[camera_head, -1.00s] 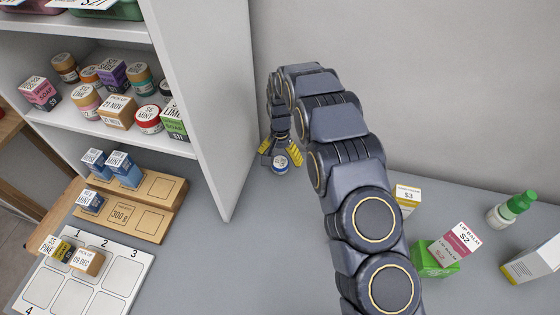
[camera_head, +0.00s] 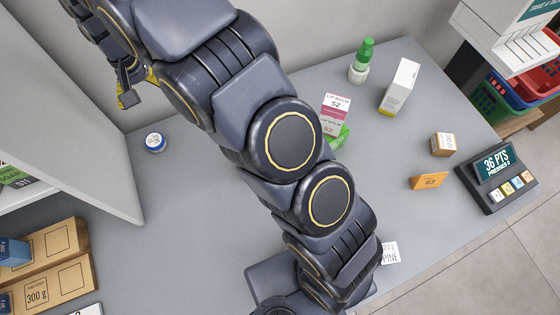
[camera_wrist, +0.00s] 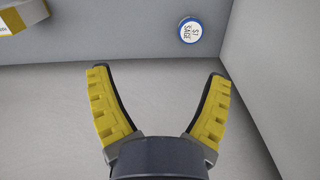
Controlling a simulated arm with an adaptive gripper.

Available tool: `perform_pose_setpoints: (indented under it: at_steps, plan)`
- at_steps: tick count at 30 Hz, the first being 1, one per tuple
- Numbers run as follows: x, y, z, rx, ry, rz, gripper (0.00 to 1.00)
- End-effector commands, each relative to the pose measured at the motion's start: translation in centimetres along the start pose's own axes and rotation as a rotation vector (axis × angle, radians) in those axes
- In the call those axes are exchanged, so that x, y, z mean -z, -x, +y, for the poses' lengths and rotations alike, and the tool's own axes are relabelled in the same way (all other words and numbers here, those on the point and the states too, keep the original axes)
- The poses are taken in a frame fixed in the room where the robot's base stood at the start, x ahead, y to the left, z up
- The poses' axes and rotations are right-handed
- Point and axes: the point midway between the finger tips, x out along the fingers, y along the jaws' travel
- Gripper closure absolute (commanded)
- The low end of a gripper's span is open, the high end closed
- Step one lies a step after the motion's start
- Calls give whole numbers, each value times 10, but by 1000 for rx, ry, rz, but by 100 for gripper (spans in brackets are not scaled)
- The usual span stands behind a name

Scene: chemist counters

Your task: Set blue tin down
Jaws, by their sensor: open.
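The blue tin (camera_head: 155,142) is small and round with a white labelled lid and a blue rim. It stands upright on the grey counter by the end of the white shelf's side panel. In the wrist view the tin (camera_wrist: 190,31) shows at the top right, its label reading sage, beyond the fingertips and apart from them. My gripper (camera_wrist: 160,72) has two yellow-padded fingers spread wide with nothing between them. In the head view my gripper (camera_head: 137,90) is above and to the left of the tin, partly hidden by my arm.
The white shelf panel (camera_head: 75,110) rises left of the tin. A lip balm box (camera_head: 335,108), green-capped bottle (camera_head: 361,62), white carton (camera_head: 400,85) and points terminal (camera_head: 497,178) are at right. Counter right of the tin is clear.

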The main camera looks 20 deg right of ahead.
Motion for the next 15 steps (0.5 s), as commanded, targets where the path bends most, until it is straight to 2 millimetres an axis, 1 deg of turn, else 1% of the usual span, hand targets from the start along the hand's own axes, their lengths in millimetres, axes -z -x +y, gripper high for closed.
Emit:
perform_pose_setpoints:
  at_steps: [1, 2, 3, 5, 6, 8, 9, 11, 12, 14, 15]
  plan:
    - [-9, 21, 22, -2, -2, 0, 20]
    - [-16, 31, 33, -4, 2, -4, 20]
    - [-26, 43, 49, -8, 7, -11, 20]
    - [-43, 59, 70, -12, 14, -21, 20]
    - [-56, 69, 85, -14, 20, -30, 20]
    - [-76, 82, 105, -15, 29, -41, 20]
    - [-90, 90, 118, -15, 35, -48, 20]
    - [-114, 99, 136, -15, 45, -59, 20]
    - [-129, 105, 147, -12, 52, -63, 20]
    - [-154, 111, 163, -10, 63, -75, 20]
    - [-171, 114, 172, -9, 71, -83, 20]
